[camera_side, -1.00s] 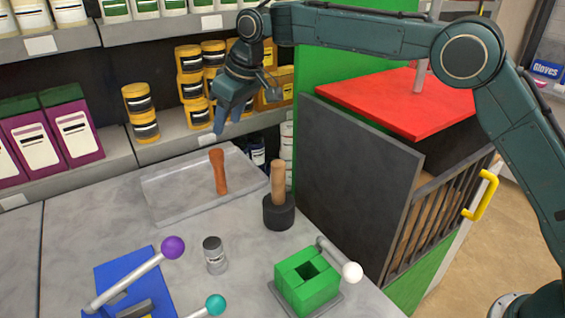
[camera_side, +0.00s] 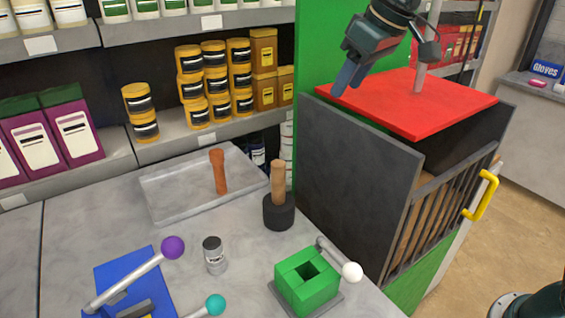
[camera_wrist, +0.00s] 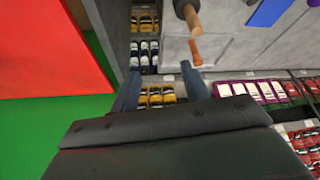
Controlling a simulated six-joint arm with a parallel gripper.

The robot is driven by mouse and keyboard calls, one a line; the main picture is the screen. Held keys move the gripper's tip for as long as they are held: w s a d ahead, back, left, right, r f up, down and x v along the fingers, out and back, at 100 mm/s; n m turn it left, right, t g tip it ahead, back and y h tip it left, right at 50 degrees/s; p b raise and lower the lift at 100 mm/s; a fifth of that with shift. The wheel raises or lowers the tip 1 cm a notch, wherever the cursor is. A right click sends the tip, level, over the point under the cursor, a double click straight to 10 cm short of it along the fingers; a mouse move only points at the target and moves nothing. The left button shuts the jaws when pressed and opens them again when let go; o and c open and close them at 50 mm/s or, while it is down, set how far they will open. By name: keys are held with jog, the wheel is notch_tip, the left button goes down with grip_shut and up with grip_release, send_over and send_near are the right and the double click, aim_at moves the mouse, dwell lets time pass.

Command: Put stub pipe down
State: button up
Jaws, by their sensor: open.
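A tan rod (camera_side: 278,178) stands upright in a black round base (camera_side: 279,213) to the right of the tray. My gripper (camera_side: 347,80) is high above the dark panel's left edge, beside the red plate, well away from the pipe. In the wrist view its two fingers (camera_wrist: 160,90) are spread with nothing between them.
The red plate (camera_side: 390,98) on its box and the dark panel (camera_side: 355,165) stand at the right. A green block (camera_side: 305,290), a small grey can (camera_side: 214,256) and a blue fixture (camera_side: 125,275) with levers are on the table. Shelves line the back.

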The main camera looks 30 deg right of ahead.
jog(key=s+d+f+m, duration=0.1)
jog(key=s+d+f, duration=0.2)
jog(key=s, duration=0.5)
jog(key=s+d+f+m+h, duration=0.1)
jog(key=s+d+f, duration=0.1)
jog(key=s, duration=0.6)
jog(key=s+d+f+m, duration=0.1)
jog(key=s+d+f, duration=0.2)
jog(key=s, duration=0.6)
jog(key=shift+d+f+t, duration=0.3)
jog(key=shift+d+t, duration=0.1)
jog(key=shift+d, duration=0.2)
jog(key=shift+w, duration=0.1)
